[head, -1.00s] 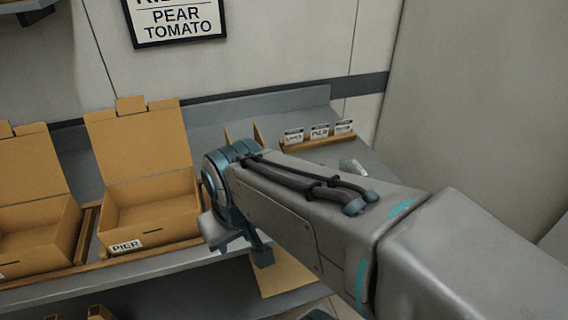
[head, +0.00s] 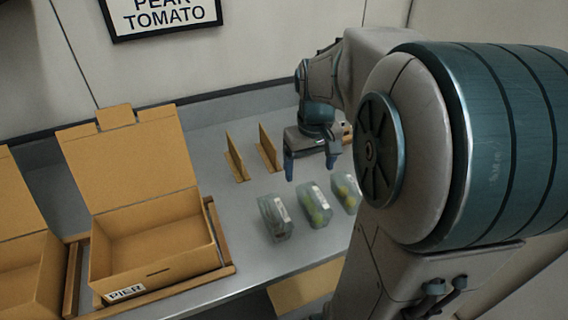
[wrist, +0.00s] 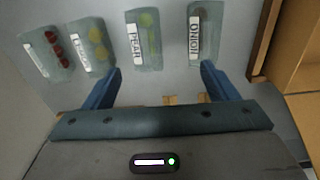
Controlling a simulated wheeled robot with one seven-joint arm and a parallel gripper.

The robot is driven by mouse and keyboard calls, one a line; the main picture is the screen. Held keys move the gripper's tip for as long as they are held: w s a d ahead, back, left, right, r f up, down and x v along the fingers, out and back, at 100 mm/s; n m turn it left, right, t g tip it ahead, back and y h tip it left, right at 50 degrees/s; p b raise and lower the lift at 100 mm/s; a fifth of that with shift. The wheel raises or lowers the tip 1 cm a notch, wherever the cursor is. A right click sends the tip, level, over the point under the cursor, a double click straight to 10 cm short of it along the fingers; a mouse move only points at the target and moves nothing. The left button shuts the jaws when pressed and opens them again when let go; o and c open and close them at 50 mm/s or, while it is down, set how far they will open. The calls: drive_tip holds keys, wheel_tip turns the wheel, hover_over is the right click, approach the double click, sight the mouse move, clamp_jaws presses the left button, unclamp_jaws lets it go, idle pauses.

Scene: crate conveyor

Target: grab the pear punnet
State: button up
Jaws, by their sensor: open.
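The pear punnet (wrist: 152,42) is a clear tray with yellow-green fruit and a white label reading PEAR. In the wrist view it lies beyond my fingertips, roughly between them. In the head view it appears to be the middle punnet (head: 316,207) on the grey counter. My gripper (head: 311,165) hangs above the counter, behind the punnets, fingers pointing down. It is open and empty, also seen in the wrist view (wrist: 161,70), and apart from the punnet.
The onion punnet (wrist: 203,38) lies right of the pear in the wrist view. A yellow-fruit punnet (wrist: 92,45) and a red-fruit punnet (wrist: 48,50) lie left. An open cardboard box (head: 150,245) labelled PIER stands left. Upright cardboard dividers (head: 237,158) stand behind the punnets.

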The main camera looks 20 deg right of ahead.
sight(314, 194)
drive_tip(key=shift+g, duration=0.3)
drive_tip(key=d+f, duration=0.1)
drive_tip(key=f, duration=0.2)
drive_tip(key=w+d+f, duration=0.1)
drive_tip(key=f, duration=0.2)
drive_tip(key=w+d+f, duration=0.1)
drive_tip(key=f, duration=0.3)
drive_tip(key=shift+w+d, duration=0.1)
drive_tip(key=shift+f, duration=2.75)
drive_tip(key=c, duration=1.1)
